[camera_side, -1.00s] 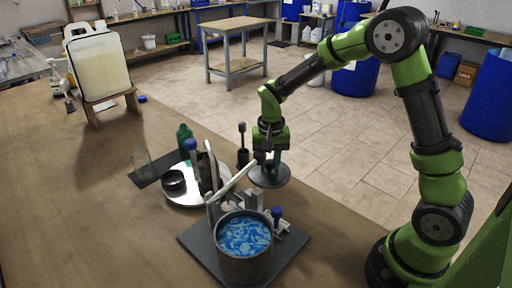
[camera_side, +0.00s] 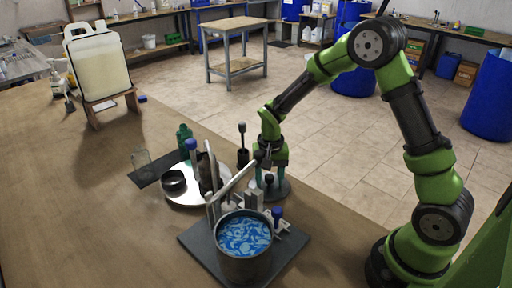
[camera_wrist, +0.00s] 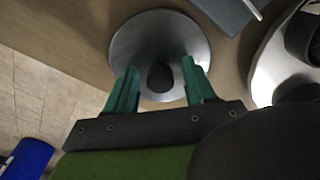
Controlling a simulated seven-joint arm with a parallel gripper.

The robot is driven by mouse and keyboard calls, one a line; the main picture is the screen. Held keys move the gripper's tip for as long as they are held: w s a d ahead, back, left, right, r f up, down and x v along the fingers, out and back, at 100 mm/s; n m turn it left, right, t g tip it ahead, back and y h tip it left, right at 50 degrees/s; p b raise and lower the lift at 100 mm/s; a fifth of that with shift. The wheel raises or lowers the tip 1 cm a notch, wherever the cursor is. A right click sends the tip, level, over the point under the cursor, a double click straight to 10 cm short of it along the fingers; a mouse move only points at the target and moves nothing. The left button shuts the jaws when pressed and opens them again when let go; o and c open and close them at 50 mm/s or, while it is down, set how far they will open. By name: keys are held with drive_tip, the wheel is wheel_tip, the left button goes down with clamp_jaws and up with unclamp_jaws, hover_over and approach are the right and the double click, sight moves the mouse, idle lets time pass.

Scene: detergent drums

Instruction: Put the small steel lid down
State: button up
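The small steel lid (camera_side: 279,191) lies flat on the wooden bench near its far right edge in the side view. Its dark knob (camera_side: 268,180) points up. My gripper (camera_side: 270,172) is just above the lid, with its green fingers apart on either side of the knob. In the wrist view the round grey lid (camera_wrist: 137,38) is below my gripper (camera_wrist: 159,68), and the black knob (camera_wrist: 160,78) sits between the open fingers with gaps on both sides.
A pot of blue contents (camera_side: 244,238) stands on a dark plate (camera_side: 203,246) in front of the lid. A round steel tray (camera_side: 185,198) with a black bowl (camera_side: 173,182) is to the left. A dark upright tool (camera_side: 242,148) stands behind.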

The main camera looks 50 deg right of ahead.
sight(269, 176)
wheel_tip(269, 176, up, 12)
drive_tip(key=shift+r, duration=0.2)
idle(0.5)
drive_tip(key=s+a+r+n+t+y, duration=0.1)
drive_tip(key=s+a+r+n+t, duration=0.1)
drive_tip(key=s+r, duration=0.3)
drive_tip(key=s+a+r+n+t+y, duration=0.1)
drive_tip(key=s+a+r+n+t, duration=0.2)
drive_tip(key=s, duration=0.9)
wheel_tip(269, 176, up, 3)
drive_tip(key=shift+s+a+f+t, duration=0.15)
drive_tip(key=shift+s+f+t, duration=0.1)
drive_tip(key=shift+t, duration=0.85)
